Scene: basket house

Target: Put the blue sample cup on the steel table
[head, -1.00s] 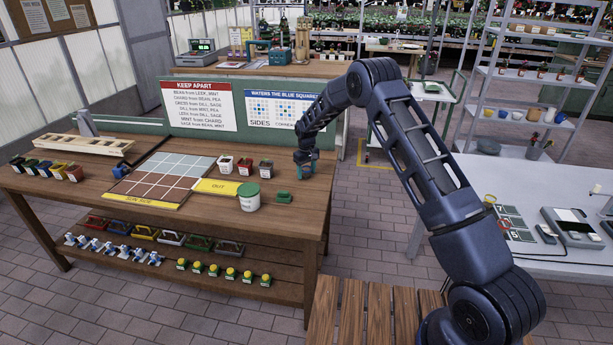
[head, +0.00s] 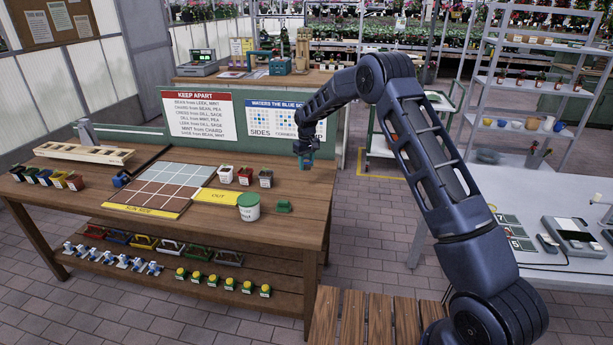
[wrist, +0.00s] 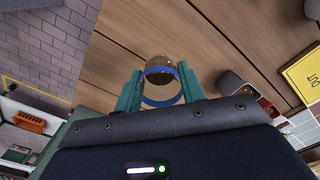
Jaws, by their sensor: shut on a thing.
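My gripper (head: 305,162) is over the right end of the wooden bench, near the green board. In the wrist view its teal fingers (wrist: 160,90) are closed on both sides of a round cup with a blue band (wrist: 163,101), which I take as the blue sample cup. Brown shows at the cup's far end. In the head view the cup is too small and hidden to make out. A pale grey table (head: 480,262) at the right may be the steel table; my arm partly covers it. It is well away from my gripper.
The wooden bench (head: 130,235) bears a white tub (head: 249,207), a green block (head: 284,206), small pots and a tiled grid (head: 160,185). The grey table carries a scale-like device (head: 573,233) and numbered cards (head: 515,235). A slatted wooden surface (head: 355,318) lies in front.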

